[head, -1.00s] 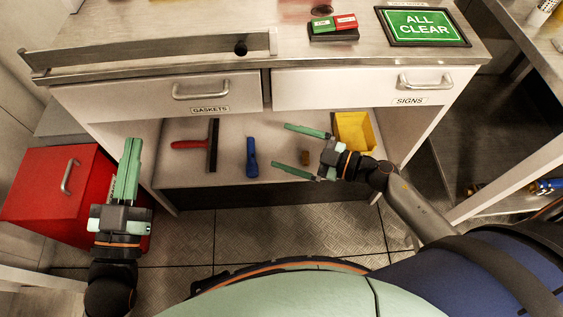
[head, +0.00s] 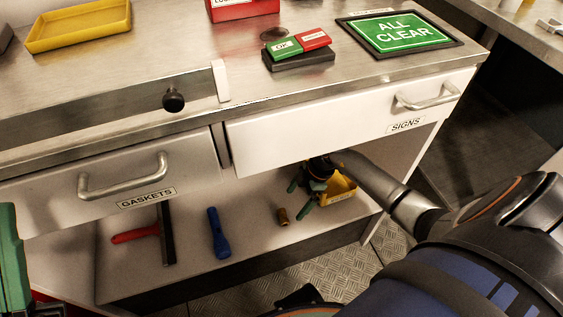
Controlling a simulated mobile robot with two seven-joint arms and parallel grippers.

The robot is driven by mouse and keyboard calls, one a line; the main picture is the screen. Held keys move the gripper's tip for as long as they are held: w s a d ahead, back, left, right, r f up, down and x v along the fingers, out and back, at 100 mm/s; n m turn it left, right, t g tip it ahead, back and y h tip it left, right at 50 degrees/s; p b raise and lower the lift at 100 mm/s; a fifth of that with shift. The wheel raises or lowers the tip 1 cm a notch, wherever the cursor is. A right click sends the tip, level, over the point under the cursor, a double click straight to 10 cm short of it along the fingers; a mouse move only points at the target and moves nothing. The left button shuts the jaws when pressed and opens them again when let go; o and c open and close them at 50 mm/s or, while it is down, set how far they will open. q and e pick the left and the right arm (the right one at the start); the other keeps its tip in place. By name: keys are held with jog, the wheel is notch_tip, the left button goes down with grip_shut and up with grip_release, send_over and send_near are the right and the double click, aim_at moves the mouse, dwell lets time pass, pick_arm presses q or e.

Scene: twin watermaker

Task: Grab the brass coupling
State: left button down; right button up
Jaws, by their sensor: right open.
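The brass coupling (head: 283,216) is a small, short brown-gold cylinder on the open shelf under the drawers. My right gripper (head: 298,198) reaches into the shelf below the signs drawer. It is open and empty, its green fingers apart and pointing left. The coupling is just beyond and a little below the fingertips in the picture, and I see no contact. My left gripper (head: 15,265) shows only in part at the left edge, well away from the coupling.
On the shelf, a blue flashlight (head: 218,235) and a red-handled squeegee (head: 166,235) lie left of the coupling. A yellow bin (head: 342,188) stands behind my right gripper. The gaskets drawer (head: 60,205) and signs drawer (head: 330,125) overhang the shelf.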

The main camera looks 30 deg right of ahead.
aim_at(285, 215)
jog(key=shift+b+x, duration=0.3)
jog(key=shift+x, duration=0.9)
jog(key=b+x, duration=0.3)
jog(key=x, duration=0.1)
jog(key=shift+a, duration=0.1)
jog(key=shift+w+a+f, duration=0.1)
jog(key=shift+a+f, duration=0.1)
jog(key=shift+f, duration=0.2)
pick_arm(q)
jog(key=f, duration=0.5)
jog(key=shift+w+d, duration=0.15)
jog(key=shift+d, duration=0.15)
pick_arm(e)
jog(key=shift+r, duration=0.1)
jog(key=c, duration=1.5)
